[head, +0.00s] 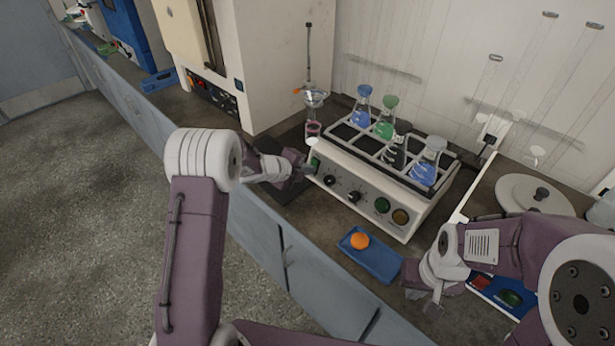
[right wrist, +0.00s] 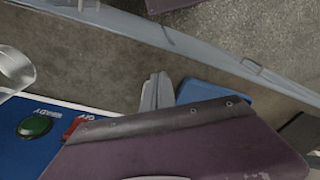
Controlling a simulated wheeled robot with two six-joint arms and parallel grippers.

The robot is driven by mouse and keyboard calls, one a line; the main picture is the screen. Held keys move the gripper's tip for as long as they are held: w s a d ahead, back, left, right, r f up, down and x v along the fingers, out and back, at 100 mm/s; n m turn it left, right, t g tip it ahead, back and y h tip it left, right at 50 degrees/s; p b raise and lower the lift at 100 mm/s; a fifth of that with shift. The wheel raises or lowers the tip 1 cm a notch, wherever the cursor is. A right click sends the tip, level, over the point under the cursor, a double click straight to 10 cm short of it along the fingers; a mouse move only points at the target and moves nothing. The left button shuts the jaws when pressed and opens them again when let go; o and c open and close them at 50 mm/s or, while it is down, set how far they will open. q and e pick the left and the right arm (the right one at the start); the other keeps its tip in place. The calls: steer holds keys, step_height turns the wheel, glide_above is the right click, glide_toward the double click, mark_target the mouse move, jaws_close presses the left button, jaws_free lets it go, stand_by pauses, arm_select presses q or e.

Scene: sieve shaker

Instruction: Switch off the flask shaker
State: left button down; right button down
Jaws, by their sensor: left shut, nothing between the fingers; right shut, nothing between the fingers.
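The flask shaker (head: 362,186) is a white box on the bench with several stoppered flasks of coloured liquid in its rack. Its sloped front has a green rocker switch (head: 315,163) at the left end, black knobs, and a green and an amber round light. My left gripper (head: 309,170) is shut and empty, its tips right at the panel's left end by the green switch. I cannot tell whether they touch it. My right gripper (head: 433,303) is shut and empty, low over the bench front; its fingers also show in the right wrist view (right wrist: 157,92).
A blue tray (head: 384,266) with an orange ball (head: 359,240) lies before the shaker. A blue panel (right wrist: 20,150) with a green READY button and a red OFF switch is beside my right gripper. A stand with glassware is left of the shaker, and a round white lid (head: 520,194) right.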

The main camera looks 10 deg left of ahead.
arm_select(q)
steer(key=shift+s+p, duration=0.1)
steer(key=shift+p, duration=0.6)
steer(key=shift+w+d+r+p, duration=0.1)
steer(key=shift+w+r+p, duration=0.15)
steer(key=shift+r+p, duration=0.5)
arm_select(e)
steer(key=shift+w+r, duration=0.15)
steer(key=shift+r, duration=0.55)
